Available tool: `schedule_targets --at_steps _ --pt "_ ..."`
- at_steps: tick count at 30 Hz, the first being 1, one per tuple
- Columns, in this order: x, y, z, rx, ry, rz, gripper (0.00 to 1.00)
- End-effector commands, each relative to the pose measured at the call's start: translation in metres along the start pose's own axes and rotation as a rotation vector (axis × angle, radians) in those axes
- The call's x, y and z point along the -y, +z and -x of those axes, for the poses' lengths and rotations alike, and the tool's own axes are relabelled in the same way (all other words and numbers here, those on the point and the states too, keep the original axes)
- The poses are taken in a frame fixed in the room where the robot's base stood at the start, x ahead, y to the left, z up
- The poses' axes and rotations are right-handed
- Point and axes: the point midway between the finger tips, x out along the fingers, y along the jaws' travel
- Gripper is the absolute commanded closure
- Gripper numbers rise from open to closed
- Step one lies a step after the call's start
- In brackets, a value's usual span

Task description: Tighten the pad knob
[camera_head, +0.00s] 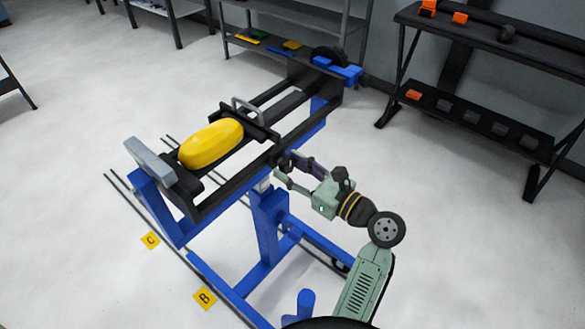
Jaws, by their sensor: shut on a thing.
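My gripper (281,169) is at the near right side of the black and blue machine frame (258,205). Its fingers are shut on a small dark knob (283,160) at the frame's side. The knob is mostly hidden by the fingers. A yellow rounded pad (211,143) lies on the black carriage between the frame's rails, to the left of my gripper. A grey metal handle (247,108) stands just behind the pad.
A grey end plate (148,163) rises at the frame's left end. Blue clamps (338,70) sit at its far end. Yellow markers C (151,241) and B (204,298) lie on the floor. Dark shelves (480,122) stand at the right. The floor between is open.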

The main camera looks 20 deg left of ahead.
Motion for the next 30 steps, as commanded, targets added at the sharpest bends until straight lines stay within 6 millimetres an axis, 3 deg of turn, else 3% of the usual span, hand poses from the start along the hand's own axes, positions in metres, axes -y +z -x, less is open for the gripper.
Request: schedule_targets --at_steps 12,13,21,30 --pt "-0.0009 -0.0015 0.0001 -0.003 0.003 -0.011 0.89" --pt "-0.0009 -0.0015 0.0001 -0.003 0.003 -0.011 0.6" --pt "-0.0006 -0.0007 0.0 -0.001 0.002 -0.009 0.42" --pt "-0.0002 -0.0002 0.0008 0.0 0.001 -0.007 0.41"
